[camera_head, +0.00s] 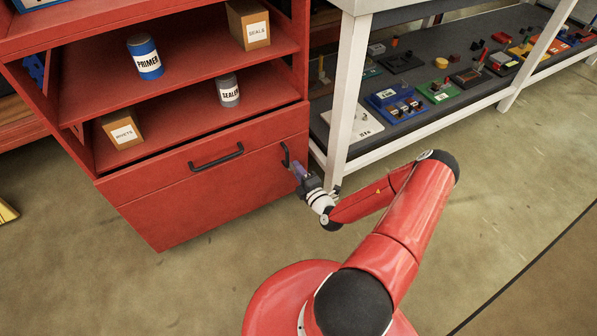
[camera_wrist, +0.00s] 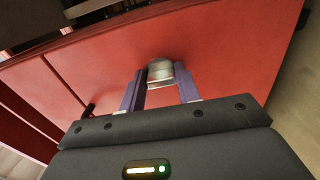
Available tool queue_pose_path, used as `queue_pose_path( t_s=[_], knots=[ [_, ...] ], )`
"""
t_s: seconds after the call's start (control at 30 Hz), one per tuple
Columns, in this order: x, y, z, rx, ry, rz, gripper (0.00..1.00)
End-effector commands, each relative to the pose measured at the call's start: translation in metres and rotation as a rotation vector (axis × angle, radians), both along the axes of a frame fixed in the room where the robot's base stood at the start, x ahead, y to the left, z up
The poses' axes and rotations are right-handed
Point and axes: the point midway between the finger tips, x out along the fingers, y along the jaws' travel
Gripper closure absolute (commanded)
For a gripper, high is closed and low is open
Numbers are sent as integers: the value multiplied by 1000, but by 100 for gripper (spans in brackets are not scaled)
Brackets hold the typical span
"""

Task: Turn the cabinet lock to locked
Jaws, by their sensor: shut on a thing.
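The red cabinet (camera_head: 235,190) stands at the left in the head view, with shelves above a closed lower front. In the wrist view a short silver cylinder, the cabinet lock (camera_wrist: 160,70), stands out from the red panel (camera_wrist: 90,75). My gripper (camera_head: 296,168) is at the right end of the cabinet's lower front. In the wrist view my gripper (camera_wrist: 160,84) has its purple fingers on either side of the lock, shut on it. The head view hides the lock behind my gripper. I cannot tell which way the lock is turned.
A black bar handle (camera_head: 216,157) and a second black handle (camera_head: 285,155), close to my gripper, project from the cabinet front. A white-legged workbench (camera_head: 345,95) stands just right of the cabinet, its lower shelf holding several small parts. The floor (camera_head: 215,275) in front is clear.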

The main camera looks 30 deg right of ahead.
Motion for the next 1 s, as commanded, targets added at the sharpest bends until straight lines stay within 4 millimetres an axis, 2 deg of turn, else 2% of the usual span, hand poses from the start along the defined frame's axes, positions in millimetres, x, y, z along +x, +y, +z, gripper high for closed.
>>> queue_pose_path(
  t_s=[0.03, 0.2, 0.53, 0.9, 1.0],
  knots=[
    [0, 0, -1, 2, 2, -1, 65],
    [0, 0, -1, 1, 2, -1, 45],
    [-5, 0, 0, 0, 2, -1, 45],
    [-63, -3, -1, 1, 3, -1, 45],
    [-73, -3, -1, 0, 2, -1, 45]
  ],
)
